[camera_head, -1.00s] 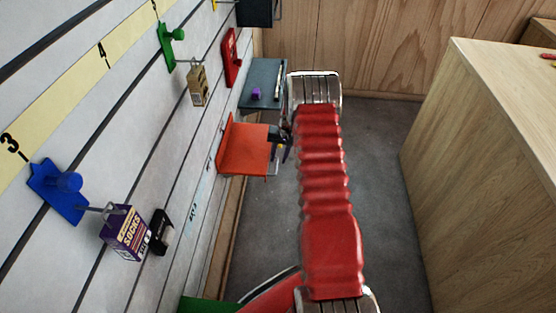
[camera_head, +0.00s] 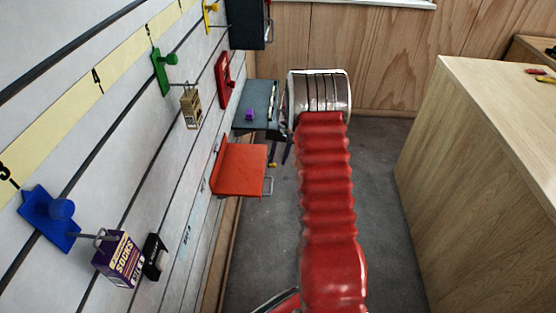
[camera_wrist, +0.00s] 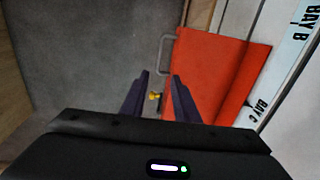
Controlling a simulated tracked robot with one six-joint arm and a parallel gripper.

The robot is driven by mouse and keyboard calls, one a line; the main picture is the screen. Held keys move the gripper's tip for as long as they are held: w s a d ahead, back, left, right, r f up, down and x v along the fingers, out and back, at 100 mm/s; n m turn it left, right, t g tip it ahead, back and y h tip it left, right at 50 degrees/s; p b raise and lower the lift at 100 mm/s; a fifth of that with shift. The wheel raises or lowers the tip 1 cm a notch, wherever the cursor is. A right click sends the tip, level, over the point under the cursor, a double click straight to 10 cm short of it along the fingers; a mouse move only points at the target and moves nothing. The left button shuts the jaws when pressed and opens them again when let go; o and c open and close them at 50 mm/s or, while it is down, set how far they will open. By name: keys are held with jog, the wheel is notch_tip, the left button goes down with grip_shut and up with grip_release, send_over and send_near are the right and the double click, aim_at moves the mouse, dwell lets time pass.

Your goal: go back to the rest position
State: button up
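My gripper (camera_wrist: 160,97) shows in the wrist view as two dark fingers set apart, with nothing seen held between them. A small yellow object (camera_wrist: 155,96) shows in the gap, beyond the fingers; I cannot tell what it is. In the head view my gripper (camera_head: 280,152) is small and partly hidden behind my red arm, close to the right of the orange-red shelf (camera_head: 240,170). That shelf also fills the area right of the fingers in the wrist view (camera_wrist: 222,80), with a metal handle at its edge.
On the wall at left are a blue hook (camera_head: 50,218) with a socks box (camera_head: 119,260), a green hook (camera_head: 160,72) with a tan box (camera_head: 190,107), and a red bracket (camera_head: 222,80). A wooden cabinet (camera_head: 480,170) stands right; grey floor is clear between.

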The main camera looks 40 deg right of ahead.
dwell(0.4)
jog(key=s+a+r+n+t+h, duration=0.1)
jog(key=s+a+r+n+t, duration=0.3)
jog(key=s+a+r, duration=2.7)
jog(key=s+n, duration=0.1)
jog(key=n, duration=0.2)
jog(key=shift+a+n+h, duration=0.25)
jog(key=shift+n+h, duration=0.05)
jog(key=shift+r, duration=0.1)
